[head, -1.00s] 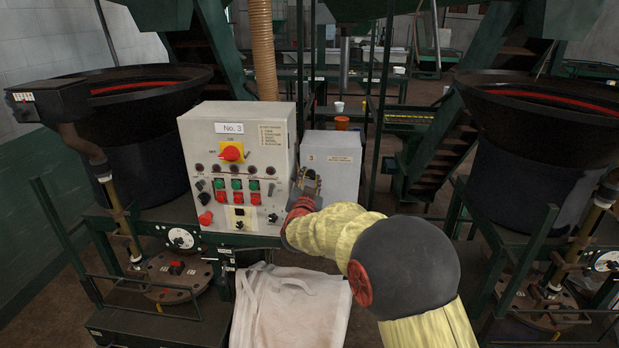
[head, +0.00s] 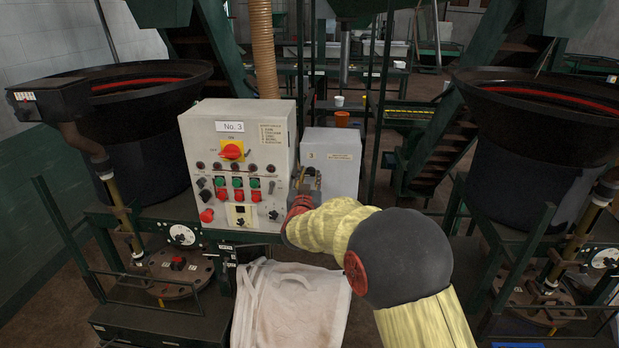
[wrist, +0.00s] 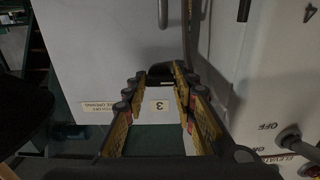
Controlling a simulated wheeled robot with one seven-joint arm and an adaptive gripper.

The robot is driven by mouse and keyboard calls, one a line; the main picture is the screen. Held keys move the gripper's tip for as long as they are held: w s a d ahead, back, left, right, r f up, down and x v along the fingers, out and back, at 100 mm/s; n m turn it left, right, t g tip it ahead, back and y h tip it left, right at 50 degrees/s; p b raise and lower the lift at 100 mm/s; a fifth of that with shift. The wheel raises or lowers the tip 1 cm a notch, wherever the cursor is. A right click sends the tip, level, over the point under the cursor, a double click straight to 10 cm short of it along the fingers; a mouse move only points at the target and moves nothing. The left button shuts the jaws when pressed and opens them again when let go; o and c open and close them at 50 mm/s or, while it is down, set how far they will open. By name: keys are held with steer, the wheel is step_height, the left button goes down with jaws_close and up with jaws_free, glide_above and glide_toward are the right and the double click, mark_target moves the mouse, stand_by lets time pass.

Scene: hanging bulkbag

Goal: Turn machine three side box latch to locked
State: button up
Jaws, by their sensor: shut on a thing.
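The side box (head: 333,168) is a plain grey box with a small "3" label, just right of the control cabinet marked No. 3 (head: 229,127). My gripper (head: 309,176) is at its left front, in the gap beside the cabinet. In the wrist view the box face (wrist: 100,45) appears upside down, with its "3" plate between my fingers. A dark latch handle (wrist: 160,70) lies between my fingertips (wrist: 160,76), and the gripper is shut on it. My fingers partly hide the latch, so its exact angle is hard to tell.
The cabinet's protruding knobs and buttons stand close to my wrist; one shows in the wrist view (wrist: 289,136). A pale bulk bag (head: 290,305) hangs below. Black hoppers (head: 535,130) stand at both sides. A curved metal handle or rod (wrist: 163,14) is near my fingertips.

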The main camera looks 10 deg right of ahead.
steer(key=shift+f, duration=0.1)
steer(key=o, duration=1.1)
steer(key=v, duration=1.2)
